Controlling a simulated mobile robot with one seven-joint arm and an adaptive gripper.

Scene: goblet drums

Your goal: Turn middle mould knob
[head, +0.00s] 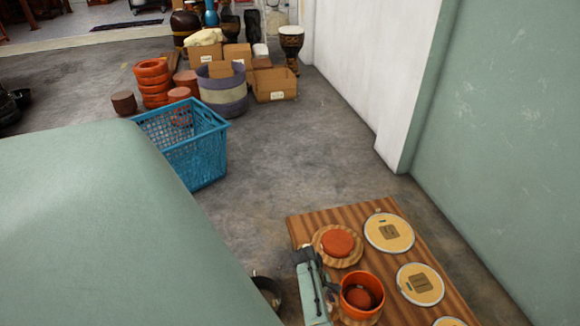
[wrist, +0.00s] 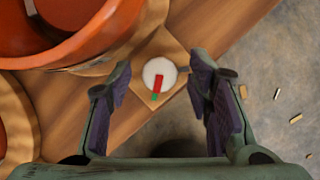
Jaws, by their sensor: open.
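The knob (wrist: 160,75) is a small white disc with a red bar tipped green, on a square wooden corner plate at the board's edge. In the wrist view it lies between and just beyond the fingertips of my open gripper (wrist: 161,82), with no clear contact. The red bar slants slightly, its green end toward my gripper. An orange round mould (wrist: 95,35) sits beside it at upper left. In the head view my gripper (head: 322,279) is at the left edge of the wooden board, beside the open orange mould (head: 362,291); the knob is hidden there.
The wooden board (head: 300,229) also bears a flat orange disc (head: 338,242) on a round wooden base, and several pale round plates (head: 389,232). A dark bucket (head: 268,290) stands beside my arm. A blue basket (head: 190,145) stands farther back. Green wall (head: 510,130) at right.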

